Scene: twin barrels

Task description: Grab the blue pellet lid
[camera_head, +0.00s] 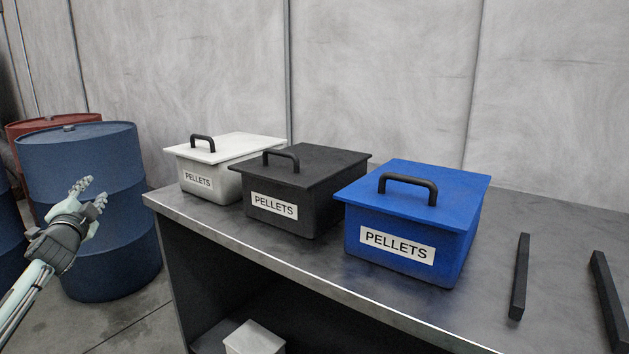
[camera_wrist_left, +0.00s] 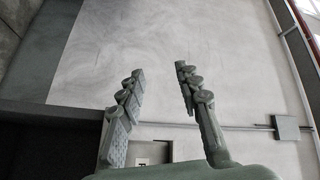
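The blue pellet lid (camera_head: 445,193) lies flat on the blue bin (camera_head: 362,258) labelled PELLETS, the rightmost of three bins on the counter. Its black arched handle (camera_head: 408,181) stands up near the front of the lid. My left gripper (camera_head: 90,192) is at the left of the head view, in front of a blue barrel, left of the counter and far from the blue lid. Its fingers are spread, open and empty, in the left wrist view (camera_wrist_left: 160,85). My right gripper is not in view.
A black bin (camera_head: 285,213) and a white bin (camera_head: 207,185) stand left of the blue one on the metal counter (camera_head: 340,290). Two dark bars (camera_head: 520,275) lie on the right. Blue (camera_head: 115,245) and red barrels (camera_head: 30,125) stand at the left. A wall is behind.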

